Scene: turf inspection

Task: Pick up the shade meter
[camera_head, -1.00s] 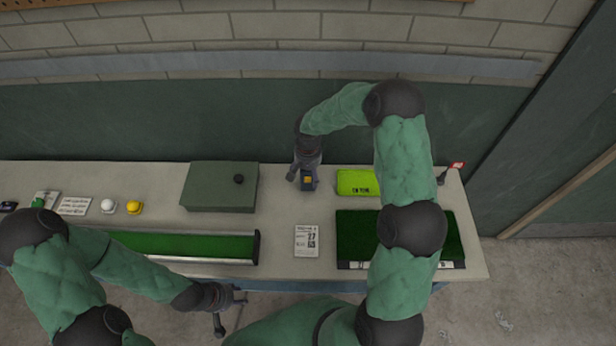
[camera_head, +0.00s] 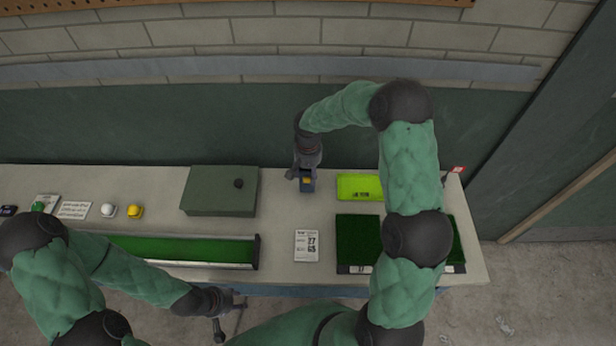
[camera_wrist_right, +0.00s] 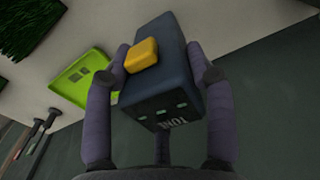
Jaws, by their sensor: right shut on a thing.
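The shade meter (camera_head: 307,184) is a small dark blue box with a yellow part on top. In the right wrist view the shade meter (camera_wrist_right: 165,80) fills the middle, with lettering on its dark end. My right gripper (camera_head: 304,172) is shut on it, with a finger on each side in the right wrist view (camera_wrist_right: 160,82). I cannot tell for sure how far it is above the bench. My left gripper (camera_head: 230,303) is in front of the bench's near edge, away from the meter; its fingers are too small to read.
A green case (camera_head: 212,192) stands left of the meter and a lime tray (camera_head: 355,187) to its right. A dark turf sample (camera_head: 358,240), a white card (camera_head: 306,246) and a long green strip (camera_head: 180,250) lie nearer. White and yellow balls (camera_head: 134,211) sit at left.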

